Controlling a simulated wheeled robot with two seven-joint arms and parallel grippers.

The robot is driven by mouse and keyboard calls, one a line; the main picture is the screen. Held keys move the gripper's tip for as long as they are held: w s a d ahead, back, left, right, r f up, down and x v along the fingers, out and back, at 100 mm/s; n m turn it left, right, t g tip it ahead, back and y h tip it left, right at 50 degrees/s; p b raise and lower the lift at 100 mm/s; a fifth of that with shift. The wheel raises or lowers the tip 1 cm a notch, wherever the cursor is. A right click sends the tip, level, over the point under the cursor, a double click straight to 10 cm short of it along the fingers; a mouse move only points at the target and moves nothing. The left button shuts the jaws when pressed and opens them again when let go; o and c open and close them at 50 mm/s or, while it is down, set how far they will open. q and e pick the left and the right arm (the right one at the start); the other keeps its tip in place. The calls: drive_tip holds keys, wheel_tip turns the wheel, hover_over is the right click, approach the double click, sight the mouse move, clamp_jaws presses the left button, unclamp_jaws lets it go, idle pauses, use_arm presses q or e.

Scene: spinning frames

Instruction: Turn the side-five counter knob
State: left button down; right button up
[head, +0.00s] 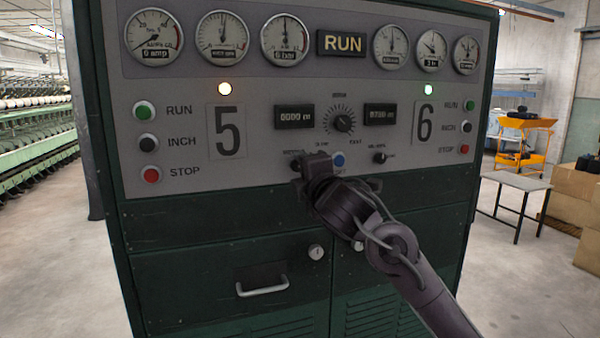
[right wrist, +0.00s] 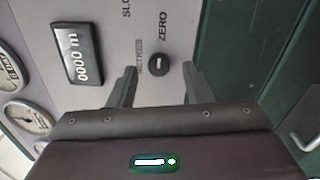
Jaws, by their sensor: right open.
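The side-five counter knob (right wrist: 158,65) is a small dark round knob with a pale pointer mark, on the grey panel beside the word ZERO, in the right wrist view. The side-five counter (head: 294,116) is a dark window with white digits; it also shows in the right wrist view (right wrist: 77,55). My right gripper (right wrist: 157,77) is open, its two fingers apart on either side of the knob in that view. No contact is visible. In the head view my right gripper (head: 304,166) is at the panel's lower edge and largely hides this knob. My left gripper is not in view.
A blue button (head: 338,159) and the side-six knob (head: 379,157) sit right of my right gripper. A large selector dial (head: 343,121) is above. RUN, INCH and STOP buttons line both sides. A drawer handle (head: 262,287) sticks out below.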

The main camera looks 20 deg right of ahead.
drive_tip(key=s, duration=0.5)
drive_tip(key=shift+s+d+f+b, duration=0.1)
drive_tip(key=shift+s+d+b, duration=0.05)
drive_tip(key=shift+s+b, duration=0.2)
